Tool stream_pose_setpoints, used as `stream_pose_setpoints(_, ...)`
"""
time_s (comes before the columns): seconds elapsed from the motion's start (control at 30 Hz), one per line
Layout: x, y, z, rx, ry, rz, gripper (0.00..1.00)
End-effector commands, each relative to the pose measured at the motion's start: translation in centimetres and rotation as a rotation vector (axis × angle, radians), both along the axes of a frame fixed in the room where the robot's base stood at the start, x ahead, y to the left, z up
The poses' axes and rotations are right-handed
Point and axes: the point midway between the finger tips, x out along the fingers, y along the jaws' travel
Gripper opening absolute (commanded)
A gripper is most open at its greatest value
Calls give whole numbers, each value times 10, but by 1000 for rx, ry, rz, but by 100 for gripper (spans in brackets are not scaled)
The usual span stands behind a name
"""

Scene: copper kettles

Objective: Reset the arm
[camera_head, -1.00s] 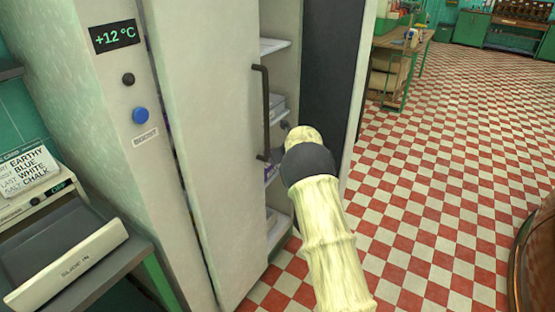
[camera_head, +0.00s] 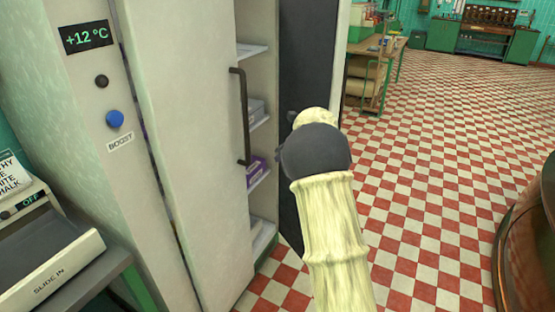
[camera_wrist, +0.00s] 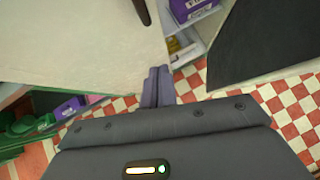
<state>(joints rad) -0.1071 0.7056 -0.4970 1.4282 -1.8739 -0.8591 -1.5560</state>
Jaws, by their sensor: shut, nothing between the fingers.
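In the wrist view my gripper (camera_wrist: 157,72) is shut and empty, its two dark fingers side by side, pointing toward the cabinet opening. In the head view my pale arm with its dark joint reaches up in front of the cabinet's opening, and the fingers are hidden behind it. The pale cabinet door (camera_head: 190,140) with a dark bar handle (camera_head: 241,115) stands left of my arm. The handle's end also shows at the top of the wrist view (camera_wrist: 142,10). My gripper is apart from the handle.
Shelves inside the cabinet hold boxes, one of them purple (camera_head: 255,168). A dark panel (camera_head: 300,75) stands open behind my arm. A device (camera_head: 45,250) is at the lower left. A round copper-brown object (camera_head: 528,240) stands at the right edge. The checkered floor (camera_head: 430,170) between is clear.

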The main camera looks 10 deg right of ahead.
Motion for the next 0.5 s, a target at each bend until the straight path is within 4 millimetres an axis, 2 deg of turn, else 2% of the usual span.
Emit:
stream_pose_setpoints(0.27, 0, 2, 5, 26, -3, -29, 0)
stream_pose_setpoints(0.37, 0, 2, 19, 116, -8, -134, 0)
stream_pose_setpoints(0.5, -6, -3, 51, 358, -5, -416, 0)
